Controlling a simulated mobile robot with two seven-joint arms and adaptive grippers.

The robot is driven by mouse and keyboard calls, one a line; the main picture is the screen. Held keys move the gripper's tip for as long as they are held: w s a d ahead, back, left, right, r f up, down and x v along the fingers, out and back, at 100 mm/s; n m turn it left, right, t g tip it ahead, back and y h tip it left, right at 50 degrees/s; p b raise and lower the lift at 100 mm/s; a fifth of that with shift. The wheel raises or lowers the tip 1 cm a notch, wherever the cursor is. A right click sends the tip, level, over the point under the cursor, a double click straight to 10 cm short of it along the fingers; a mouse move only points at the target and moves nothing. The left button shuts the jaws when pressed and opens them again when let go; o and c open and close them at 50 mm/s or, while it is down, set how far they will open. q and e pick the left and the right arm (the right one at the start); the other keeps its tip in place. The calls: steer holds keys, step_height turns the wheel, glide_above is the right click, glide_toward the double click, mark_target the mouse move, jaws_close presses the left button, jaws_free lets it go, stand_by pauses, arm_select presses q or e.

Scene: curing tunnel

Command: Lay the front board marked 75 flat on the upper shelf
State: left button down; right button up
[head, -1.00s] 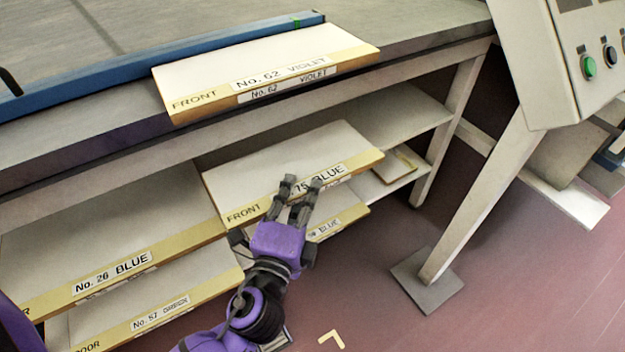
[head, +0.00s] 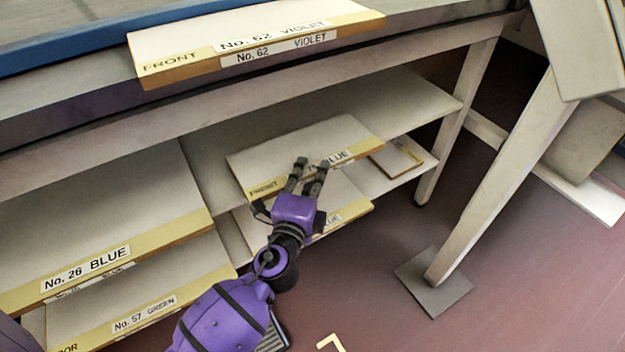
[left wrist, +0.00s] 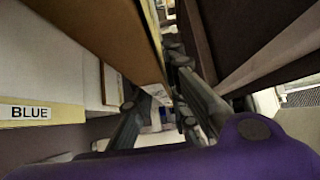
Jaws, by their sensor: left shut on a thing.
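The front board marked 75 (head: 300,145) is a pale slab with a yellow front strip; my gripper partly covers its label. My left gripper (head: 307,178) is shut on the middle of its front edge. The board is roughly level, with its back part over the front of the upper shelf (head: 400,103) and its front edge sticking out. I cannot tell whether it touches the shelf. In the left wrist view the fingers (left wrist: 158,110) are beside a brown board edge (left wrist: 110,40). My right gripper is not in view.
Board No. 62 VIOLET (head: 250,35) lies on the tabletop edge above. Board No. 26 BLUE (head: 100,225) is at left, above No. 57 GREEN (head: 140,300). Another blue-labelled board (head: 345,213) lies below mine, and a small board (head: 398,157) on the lower shelf (head: 420,168). A table leg (head: 455,130) stands right.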

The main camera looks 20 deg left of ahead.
arm_select(q)
steer(key=shift+f, duration=0.6)
steer(key=shift+r, duration=0.2)
steer(key=shift+f, duration=0.15)
steer(key=c, duration=1.7)
jaws_free()
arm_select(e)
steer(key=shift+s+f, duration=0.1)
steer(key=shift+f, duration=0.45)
arm_select(q)
steer(key=shift+s, duration=0.15)
steer(key=shift+s+d+b, duration=0.15)
steer(key=shift+s+d, duration=0.05)
steer(key=shift+s, duration=1.75)
steer(key=shift+s+d+b, duration=0.1)
steer(key=shift+s+d, duration=0.15)
steer(key=shift+s, duration=1.7)
steer(key=shift+s+d+b, duration=0.15)
steer(key=shift+s+d, duration=0.05)
steer(key=shift+s, duration=1.75)
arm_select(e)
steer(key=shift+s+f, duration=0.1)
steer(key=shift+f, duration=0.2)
